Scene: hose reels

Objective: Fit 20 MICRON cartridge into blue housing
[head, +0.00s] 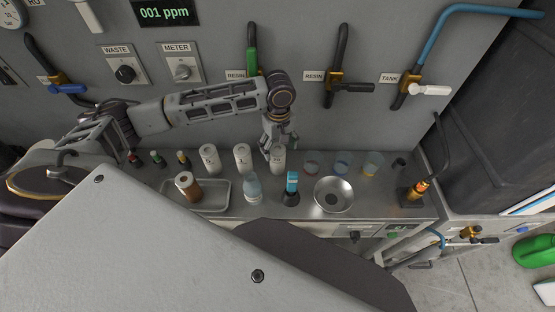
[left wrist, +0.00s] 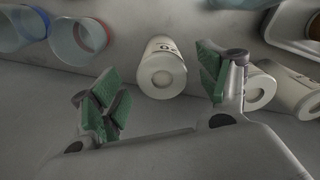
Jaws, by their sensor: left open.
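Three white cartridges stand in a row on the bench: a left one (head: 209,158), a middle one (head: 243,157) and a right one (head: 277,160). Their print is too small to read surely. My left gripper (head: 279,143) is open above the right cartridge. In the left wrist view this cartridge (left wrist: 161,70) shows between the spread green-padded fingers (left wrist: 160,84), with no clear contact. The blue housing (head: 343,163), a clear cup with a blue band, stands right of the red one (head: 311,163). It also shows in the left wrist view (left wrist: 22,27). My right gripper is not in view.
A yellow-banded cup (head: 373,164) stands right of the blue housing. In front are a tray (head: 217,204) with a brown cylinder (head: 188,187), a pale blue bottle (head: 252,187), a teal-topped dark object (head: 291,188) and a metal bowl (head: 348,201). Valve handles line the wall behind.

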